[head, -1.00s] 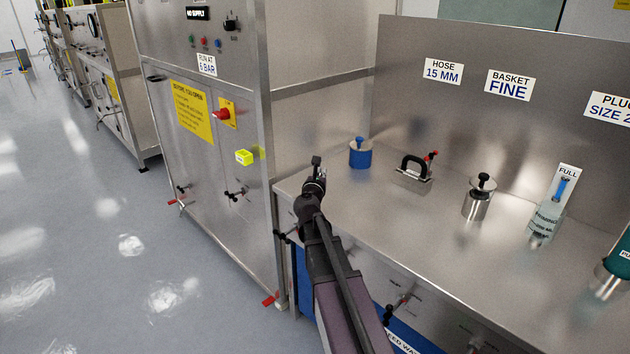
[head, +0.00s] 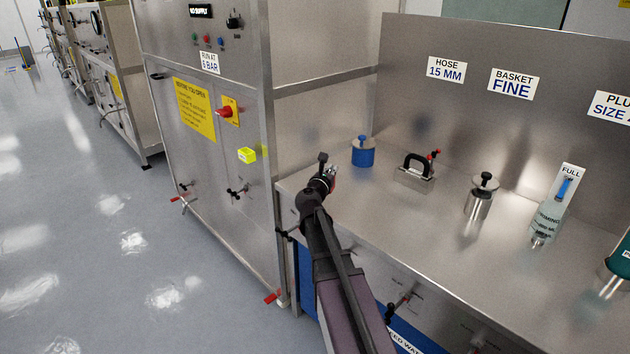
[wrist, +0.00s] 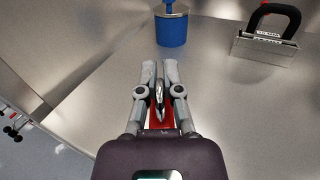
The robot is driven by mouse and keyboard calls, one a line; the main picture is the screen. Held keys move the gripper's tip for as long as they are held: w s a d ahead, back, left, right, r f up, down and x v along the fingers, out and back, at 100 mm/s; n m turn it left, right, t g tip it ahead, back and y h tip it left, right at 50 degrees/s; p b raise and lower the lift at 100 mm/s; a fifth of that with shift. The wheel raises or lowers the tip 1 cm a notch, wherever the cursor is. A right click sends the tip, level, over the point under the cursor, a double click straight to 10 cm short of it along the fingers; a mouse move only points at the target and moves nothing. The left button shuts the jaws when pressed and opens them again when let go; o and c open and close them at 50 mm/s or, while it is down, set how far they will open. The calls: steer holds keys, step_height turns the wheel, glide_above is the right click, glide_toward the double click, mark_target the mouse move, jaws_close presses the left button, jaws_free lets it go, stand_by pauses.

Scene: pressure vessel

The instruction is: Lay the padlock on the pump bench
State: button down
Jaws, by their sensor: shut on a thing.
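My gripper (head: 328,176) is shut on the red padlock, over the near left corner of the steel pump bench (head: 365,210). In the wrist view my gripper (wrist: 158,76) has its two grey fingers around the padlock (wrist: 159,119). Its silver shackle points forward between the fingers and part of its red body shows beneath them. In the head view only a little red shows beside the gripper. The bench top lies under and ahead of the gripper; I cannot tell the exact height above it.
A blue pot (head: 363,153) stands just beyond the gripper. A steel cabinet (head: 235,205) stands left. The bench between gripper and these items is clear.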

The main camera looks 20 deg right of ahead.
steer(key=shift+d, duration=0.1)
steer(key=shift+w, duration=0.1)
stand_by(0.3)
steer(key=w+d+f+b, duration=0.1)
steer(key=w+d, duration=0.1)
steer(key=w, duration=1.3)
steer(key=shift+w+f, duration=0.25)
steer(key=shift+w, duration=0.1)
steer(key=shift+b, duration=0.3)
steer(key=shift+f+b, duration=1.75)
steer(key=shift+f, duration=0.05)
steer(key=shift+f, duration=0.1)
steer(key=c, duration=0.8)
jaws_free()
